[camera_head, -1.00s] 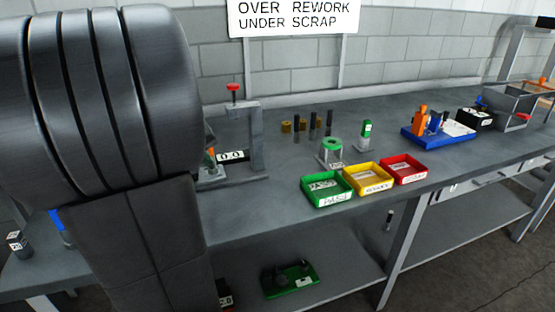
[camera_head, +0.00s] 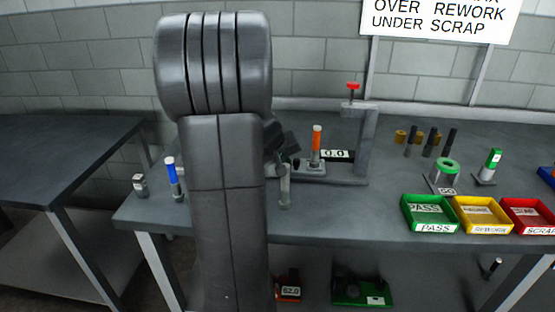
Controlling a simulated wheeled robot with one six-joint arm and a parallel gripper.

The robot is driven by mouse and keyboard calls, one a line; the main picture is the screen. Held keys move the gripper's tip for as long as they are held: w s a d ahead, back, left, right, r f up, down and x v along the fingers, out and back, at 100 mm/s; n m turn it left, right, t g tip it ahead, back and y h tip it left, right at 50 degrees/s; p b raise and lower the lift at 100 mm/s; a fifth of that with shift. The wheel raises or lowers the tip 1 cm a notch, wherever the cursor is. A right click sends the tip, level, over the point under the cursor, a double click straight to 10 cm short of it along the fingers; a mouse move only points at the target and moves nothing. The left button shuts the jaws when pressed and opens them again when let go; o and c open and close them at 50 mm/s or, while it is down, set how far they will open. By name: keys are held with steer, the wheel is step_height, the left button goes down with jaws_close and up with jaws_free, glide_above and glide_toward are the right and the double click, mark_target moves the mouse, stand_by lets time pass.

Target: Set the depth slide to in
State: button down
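A grey press-like fixture (camera_head: 366,150) with a red knob (camera_head: 353,87) on top stands at the back of the bench. At its base is a small block holding an upright orange-topped piece (camera_head: 317,142), beside a display reading 0.0 (camera_head: 337,155). I cannot make out which part is the depth slide or how it is set. My arm fills the middle left of the view. Dark parts near its wrist show just left of the fixture, but my gripper's fingertips cannot be made out. A light grey upright piece (camera_head: 285,188) stands there, partly behind my arm.
Green PASS (camera_head: 430,227), yellow REWORK (camera_head: 482,229) and red SCRAP (camera_head: 528,228) trays line the front right. Pins (camera_head: 430,143) and a green-topped ring gauge (camera_head: 446,169) stand behind them.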

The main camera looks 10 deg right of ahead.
steer(key=shift+d, duration=0.2)
steer(key=s+d, duration=0.1)
steer(key=d, duration=0.2)
steer(key=d+p, duration=0.1)
steer(key=d, duration=0.1)
steer(key=s+d, duration=0.1)
steer(key=d, duration=0.2)
steer(key=shift+s+d, duration=0.3)
steer(key=shift+d, duration=0.05)
steer(key=shift+s+a+r+p, duration=0.15)
steer(key=shift+r+p, duration=0.15)
steer(key=shift+r, duration=0.15)
steer(key=v, duration=1.3)
steer(key=shift+a+p, duration=0.15)
steer(key=shift+p, duration=0.2)
steer(key=shift+f, duration=0.25)
glide_toward(322, 169)
steer(key=x, duration=0.4)
steer(key=shift+w+b, duration=0.2)
steer(key=shift+b, duration=0.2)
